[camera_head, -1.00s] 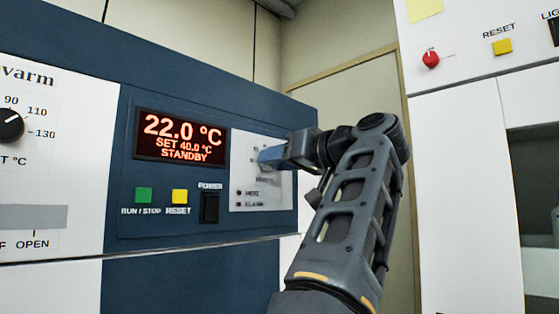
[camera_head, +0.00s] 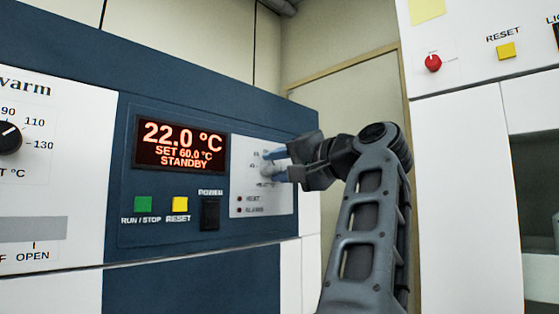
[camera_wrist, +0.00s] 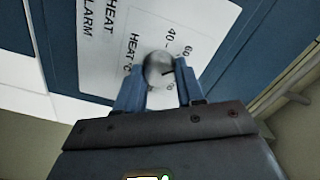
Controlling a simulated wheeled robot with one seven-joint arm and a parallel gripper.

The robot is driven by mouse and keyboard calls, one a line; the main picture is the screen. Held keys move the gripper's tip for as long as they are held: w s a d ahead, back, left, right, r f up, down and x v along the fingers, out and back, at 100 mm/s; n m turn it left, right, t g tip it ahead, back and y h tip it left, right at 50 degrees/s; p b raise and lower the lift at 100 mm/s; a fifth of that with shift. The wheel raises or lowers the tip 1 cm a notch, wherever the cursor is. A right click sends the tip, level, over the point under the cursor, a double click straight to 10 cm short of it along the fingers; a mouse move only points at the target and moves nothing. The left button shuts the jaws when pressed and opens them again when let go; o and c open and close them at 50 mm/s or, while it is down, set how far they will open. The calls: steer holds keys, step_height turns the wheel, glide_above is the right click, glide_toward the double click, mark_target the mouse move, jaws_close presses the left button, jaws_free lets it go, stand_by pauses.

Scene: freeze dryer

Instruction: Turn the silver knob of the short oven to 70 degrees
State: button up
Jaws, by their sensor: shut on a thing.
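The silver knob (camera_wrist: 159,70) sits on the white dial plate of the short oven, with printed numbers around it that include 40 and 60. In the head view the knob (camera_head: 267,167) is partly hidden by my fingers. My gripper (camera_wrist: 160,92) is shut on the knob, with one blue finger on each side of it; it also shows in the head view (camera_head: 276,160). The oven's display (camera_head: 180,144) reads 22.0 °C, SET 60.0 °C, STANDBY.
Left of the dial plate are a green run/stop button (camera_head: 143,204), a yellow reset button (camera_head: 180,204) and a black power switch (camera_head: 210,213). A black knob (camera_head: 8,138) is at the far left.

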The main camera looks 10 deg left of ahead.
steer(key=shift+d+m+p, duration=0.1)
steer(key=shift+m+p, duration=0.6)
steer(key=shift+m, duration=1.1)
steer(key=o, duration=1)
steer(key=shift+o, duration=0.2)
steer(key=b+v, duration=0.2)
steer(key=v, duration=0.5)
steer(key=shift+s+d, duration=0.2)
steer(key=shift+d, duration=0.1)
steer(key=shift+f, duration=0.15)
